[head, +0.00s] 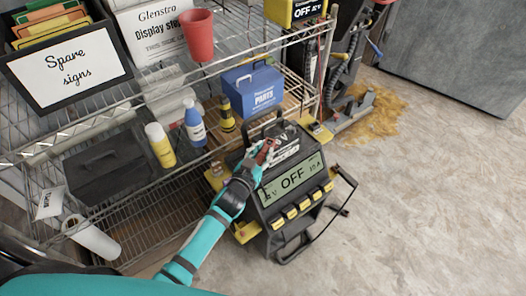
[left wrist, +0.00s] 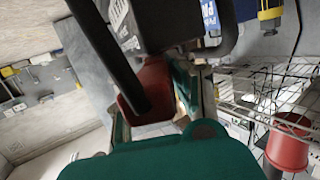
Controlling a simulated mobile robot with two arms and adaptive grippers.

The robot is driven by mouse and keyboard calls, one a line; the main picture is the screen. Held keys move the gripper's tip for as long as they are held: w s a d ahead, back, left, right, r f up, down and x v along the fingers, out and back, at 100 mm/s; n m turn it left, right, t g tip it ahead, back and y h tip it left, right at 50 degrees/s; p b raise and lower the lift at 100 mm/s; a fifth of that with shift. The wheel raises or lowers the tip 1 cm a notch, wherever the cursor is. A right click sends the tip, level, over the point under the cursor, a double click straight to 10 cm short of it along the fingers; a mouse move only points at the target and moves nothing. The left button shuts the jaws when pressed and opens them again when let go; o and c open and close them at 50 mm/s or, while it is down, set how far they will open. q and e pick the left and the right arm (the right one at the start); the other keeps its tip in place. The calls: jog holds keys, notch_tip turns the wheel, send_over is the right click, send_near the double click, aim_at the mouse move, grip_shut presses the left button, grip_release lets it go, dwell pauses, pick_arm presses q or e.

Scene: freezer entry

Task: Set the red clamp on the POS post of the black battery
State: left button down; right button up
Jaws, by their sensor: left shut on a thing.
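My left gripper (head: 257,162) reaches in from the lower left and is shut on the red clamp (head: 266,153), at the top of the black charger (head: 272,198) with the OFF display. In the left wrist view the red clamp (left wrist: 150,88) sits between the fingers, close under a dark body and black bars. A black body with a handle and a white label (head: 286,150) stands right behind the display; I cannot tell whether it is the battery. The POS post is not readable. I cannot tell whether the clamp touches a post. My right gripper is not in view.
A wire shelf (head: 130,92) stands at the left and back, with a yellow bottle (head: 160,146), a blue bottle (head: 194,124), a blue parts box (head: 253,88), a black case (head: 106,166) and a red cup (head: 199,35). A brown spill (head: 377,113) lies on the floor; the right floor is clear.

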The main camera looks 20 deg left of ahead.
pick_arm(q)
jog(key=shift+f, duration=0.1)
jog(key=c, duration=1.1)
grip_release()
jog(key=shift+o, duration=0.2)
jog(key=shift+s, duration=0.1)
jog(key=v, duration=1.2)
